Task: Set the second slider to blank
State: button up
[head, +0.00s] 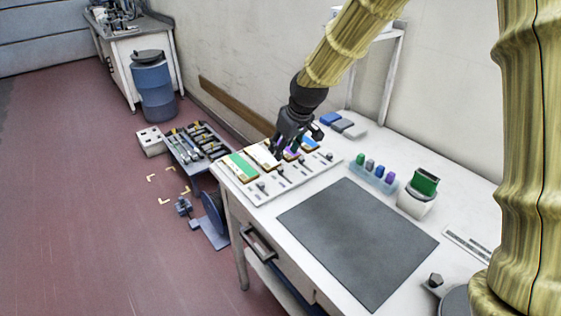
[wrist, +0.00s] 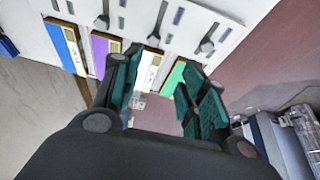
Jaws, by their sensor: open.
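The slider panel (head: 267,198) lies on the white bench and has a row of slots with grey knobs. Behind them are a green card (head: 240,167), a white card (head: 262,156), a purple card (head: 290,154) and a blue card (head: 310,143). The second knob from the left (head: 281,172) is in line with the white card. My gripper (head: 292,148) is open above the cards, partly hiding the white and purple ones. In the wrist view, my gripper (wrist: 163,60) has its fingers either side of the white card (wrist: 151,68), with nothing held. Whether they touch the panel is unclear.
A dark mat (head: 358,240) covers the bench front. Blue and grey blocks (head: 343,125) lie behind the panel, near the wall.

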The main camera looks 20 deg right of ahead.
aim_at(281, 168)
jog(key=f, duration=0.2)
jog(key=w+f, duration=0.1)
jog(key=f, duration=0.2)
jog(key=w+f+p, duration=0.1)
jog(key=f, duration=0.2)
jog(key=shift+w+d, duration=0.1)
jog(key=shift+d, duration=0.25)
jog(key=shift+x, duration=0.85)
grip_shut()
